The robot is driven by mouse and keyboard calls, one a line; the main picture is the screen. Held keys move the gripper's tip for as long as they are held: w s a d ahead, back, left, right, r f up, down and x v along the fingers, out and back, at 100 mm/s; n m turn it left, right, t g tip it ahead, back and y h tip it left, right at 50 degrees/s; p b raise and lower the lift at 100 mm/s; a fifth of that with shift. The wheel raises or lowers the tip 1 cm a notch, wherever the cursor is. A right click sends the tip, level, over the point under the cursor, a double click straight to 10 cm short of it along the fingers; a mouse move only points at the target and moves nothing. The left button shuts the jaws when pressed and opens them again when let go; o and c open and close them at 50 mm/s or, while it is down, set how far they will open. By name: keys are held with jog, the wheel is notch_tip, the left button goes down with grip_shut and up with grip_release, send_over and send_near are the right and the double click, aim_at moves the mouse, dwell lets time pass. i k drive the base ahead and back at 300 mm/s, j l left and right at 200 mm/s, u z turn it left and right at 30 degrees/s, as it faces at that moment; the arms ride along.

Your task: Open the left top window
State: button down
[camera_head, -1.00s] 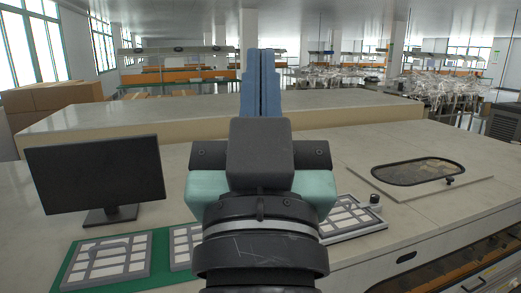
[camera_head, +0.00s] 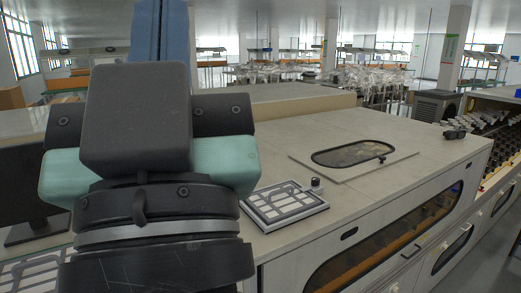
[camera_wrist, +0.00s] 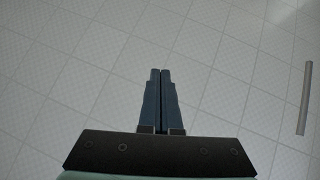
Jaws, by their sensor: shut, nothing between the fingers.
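An oval dark window (camera_head: 352,153) in a flat pale panel lies on top of the long counter, right of centre in the head view. It looks closed, lying flush in the panel. A small dark knob (camera_head: 382,159) sits at its right edge. No second top window is clear to me. My gripper (camera_head: 158,30) points up at the left of the head view, apart from the window. Its blue fingers are together and empty in the wrist view (camera_wrist: 160,75), against a pale tiled surface. The window is not in the wrist view.
A white framed tray (camera_head: 284,204) with a small dark knob lies on the counter (camera_head: 300,240) left of the window. Glazed doors with a handle (camera_head: 410,250) line the counter's front. A monitor (camera_head: 30,190) is partly hidden by my arm.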

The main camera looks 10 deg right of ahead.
aim_at(340, 175)
jog(key=i+l+z, duration=0.15)
jog(key=i+l, duration=0.25)
jog(key=i+l+z, duration=0.2)
jog(key=i+l, duration=0.15)
jog(key=i, duration=0.2)
jog(key=i+l+z, duration=0.15)
jog(key=i, duration=0.4)
jog(key=i+l+z, duration=0.15)
jog(key=i+l, duration=0.15)
jog(key=i, duration=0.2)
